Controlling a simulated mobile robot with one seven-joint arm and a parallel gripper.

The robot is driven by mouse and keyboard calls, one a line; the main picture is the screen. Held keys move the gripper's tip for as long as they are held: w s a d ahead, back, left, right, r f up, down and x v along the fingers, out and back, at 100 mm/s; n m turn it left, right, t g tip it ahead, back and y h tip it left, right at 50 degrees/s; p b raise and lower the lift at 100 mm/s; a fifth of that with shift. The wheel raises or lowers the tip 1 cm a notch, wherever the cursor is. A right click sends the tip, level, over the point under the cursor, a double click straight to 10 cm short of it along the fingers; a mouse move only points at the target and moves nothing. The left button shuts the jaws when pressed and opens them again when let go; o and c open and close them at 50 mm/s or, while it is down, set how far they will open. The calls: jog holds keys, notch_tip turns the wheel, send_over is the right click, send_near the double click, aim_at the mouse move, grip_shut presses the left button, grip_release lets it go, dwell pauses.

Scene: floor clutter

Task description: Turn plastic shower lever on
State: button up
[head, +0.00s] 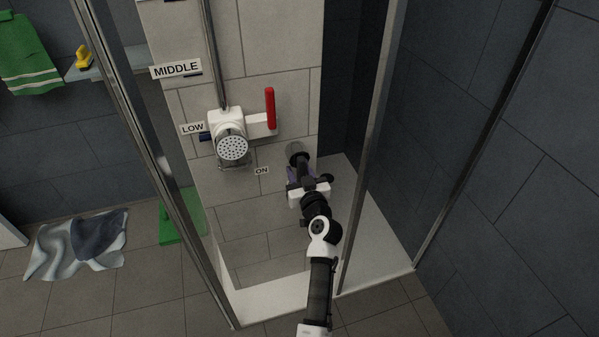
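Metal-framed glass edges (372,130) flank my arm. A white shower tray (275,297) lies below. Crumpled towels (80,245) and a green mat (182,222) lie on the left floor.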

grip_shut()
jog(key=shift+s+a+r+m, duration=0.1)
jog(key=shift+a+m, duration=0.2)
jog(key=shift+m, duration=0.35)
jog(key=shift+s+a+r+m, duration=0.1)
jog(key=shift+a+m, duration=0.15)
jog(key=shift+m, duration=0.4)
jog(key=shift+s+a+r+m+p, duration=0.1)
jog(key=shift+a+m+p, duration=0.2)
jog(key=shift+m, duration=0.5)
jog(key=shift+s+a+r+m+p, duration=0.1)
jog(key=shift+a+m+p, duration=0.15)
jog(key=shift+m, duration=0.55)
jog(key=shift+o, duration=1.2)
grip_release()
